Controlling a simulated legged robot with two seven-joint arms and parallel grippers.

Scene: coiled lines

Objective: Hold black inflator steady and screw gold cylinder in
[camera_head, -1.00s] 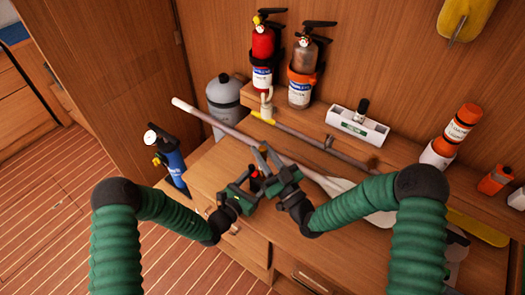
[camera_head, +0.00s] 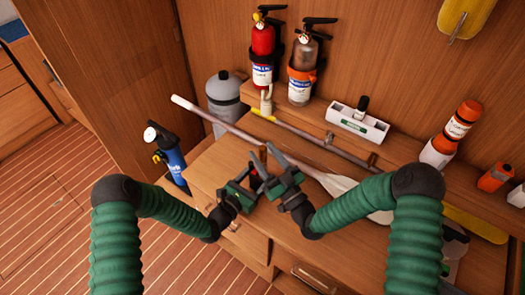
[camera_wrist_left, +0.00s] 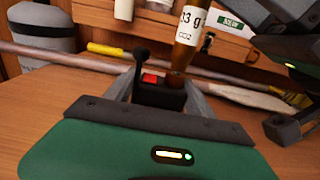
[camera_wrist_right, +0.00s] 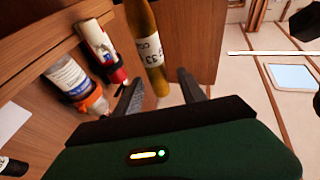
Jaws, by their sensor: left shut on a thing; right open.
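My left gripper (camera_head: 250,181) is shut on the black inflator (camera_wrist_left: 150,95), which has a red patch (camera_wrist_left: 151,78) and a black lever. The gold cylinder (camera_wrist_left: 187,28), with a white label, stands upright over the inflator in the left wrist view. Its narrow lower end meets the inflator's top; I cannot tell how deep the thread sits. In the right wrist view the gold cylinder (camera_wrist_right: 149,45) reaches down between the spread fingers of my right gripper (camera_wrist_right: 162,84), which is open. In the head view the grippers mostly hide both parts.
A long oar (camera_head: 225,125) lies behind the grippers on the wooden bench (camera_head: 210,165). Two fire extinguishers (camera_head: 263,55) hang on the back wall. A white holder (camera_head: 357,126) and an orange and white bottle (camera_head: 455,135) are on the shelf. A blue pump (camera_head: 172,162) stands at left.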

